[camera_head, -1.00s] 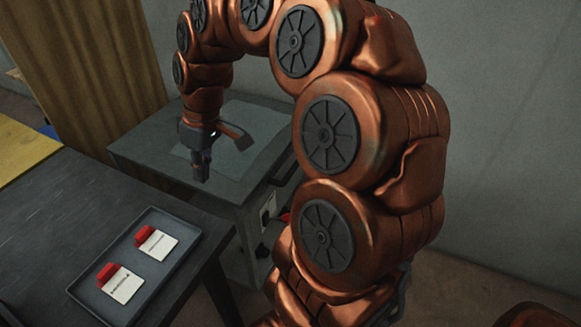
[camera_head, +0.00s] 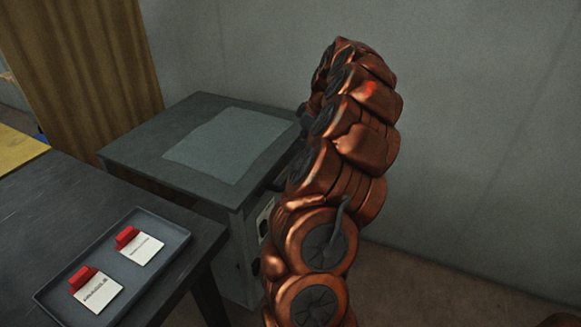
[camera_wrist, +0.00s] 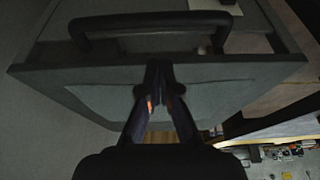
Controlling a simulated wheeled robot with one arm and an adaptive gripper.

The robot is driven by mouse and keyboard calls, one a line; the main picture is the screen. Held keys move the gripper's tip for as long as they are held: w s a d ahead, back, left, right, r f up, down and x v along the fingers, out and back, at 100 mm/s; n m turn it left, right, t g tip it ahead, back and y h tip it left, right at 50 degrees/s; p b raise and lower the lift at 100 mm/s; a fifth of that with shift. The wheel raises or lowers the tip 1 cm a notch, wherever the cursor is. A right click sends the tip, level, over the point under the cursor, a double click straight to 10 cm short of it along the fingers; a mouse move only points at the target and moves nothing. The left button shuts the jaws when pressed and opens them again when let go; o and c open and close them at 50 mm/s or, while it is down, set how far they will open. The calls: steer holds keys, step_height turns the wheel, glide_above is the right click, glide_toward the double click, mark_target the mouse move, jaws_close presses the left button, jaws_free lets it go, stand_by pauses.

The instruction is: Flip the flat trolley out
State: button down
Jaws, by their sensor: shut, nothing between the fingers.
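A grey box-shaped unit with a flat top (camera_head: 130,158) stands behind the dark table in the head view; I cannot tell whether it is the trolley. A pale square panel (camera_head: 222,145) lies on its top. The head view does not show my gripper, as the arm covers the unit's right side. In the wrist view my gripper (camera_wrist: 158,68) is shut and empty, in front of a grey panelled surface (camera_wrist: 90,72). A dark bar handle (camera_wrist: 150,20) shows beyond the fingertips, apart from them in the picture.
A dark table (camera_head: 60,200) at the left bears a grey tray (camera_head: 172,252) with two white cards with red clips. A grey wall (camera_head: 480,130) stands behind and right. A wooden panel (camera_head: 85,75) is at the back left. Floor shows at the lower right.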

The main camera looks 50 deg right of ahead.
stand_by(0.3)
steer(key=x, duration=1)
steer(key=shift+a, duration=0.15)
steer(key=shift+r, duration=0.1)
